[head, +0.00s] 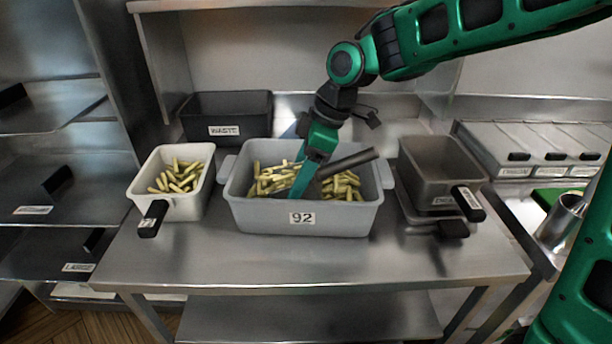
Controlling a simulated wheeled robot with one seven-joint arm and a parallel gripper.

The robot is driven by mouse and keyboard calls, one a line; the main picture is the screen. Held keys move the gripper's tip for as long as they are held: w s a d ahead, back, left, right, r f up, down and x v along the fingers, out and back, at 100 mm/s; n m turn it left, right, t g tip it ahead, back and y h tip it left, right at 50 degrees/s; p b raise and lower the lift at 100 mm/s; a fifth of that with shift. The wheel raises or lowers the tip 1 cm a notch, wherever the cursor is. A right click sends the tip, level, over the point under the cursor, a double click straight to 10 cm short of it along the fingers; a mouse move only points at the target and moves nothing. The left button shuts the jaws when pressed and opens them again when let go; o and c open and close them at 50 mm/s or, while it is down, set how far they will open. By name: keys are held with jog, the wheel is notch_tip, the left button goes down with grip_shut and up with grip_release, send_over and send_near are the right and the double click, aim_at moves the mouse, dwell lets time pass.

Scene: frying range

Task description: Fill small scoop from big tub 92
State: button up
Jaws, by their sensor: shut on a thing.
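Big tub 92 (305,218) is a light grey tub with a "92" label, standing mid-table and partly filled with yellow-green sticks (275,180). My gripper (308,172) reaches down into it from above, fingers tilted to the lower left. It is shut on a tool with a thick dark grey handle (350,161), which slants up to the right over the sticks. This seems to be the small scoop. Its head is hidden by my gripper or the sticks, so I cannot tell whether it holds any.
A white pan (178,208) with a black handle and similar sticks stands left. A black WASTE bin (228,113) is behind. Stacked grey pans (430,176) with black handles stand close right. The table front (310,260) is clear.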

jog(key=shift+a, duration=0.35)
jog(key=shift+s+d+r+t+y, duration=0.1)
jog(key=shift+d+r+y, duration=0.85)
jog(key=shift+r, duration=0.85)
jog(key=shift+s+d+r+t+y, duration=0.1)
jog(key=shift+d+r+y, duration=0.8)
jog(key=shift+r, duration=0.9)
jog(key=shift+s+d+r+t+y, duration=0.1)
jog(key=shift+d+r+y, duration=0.85)
jog(key=shift+r, duration=0.85)
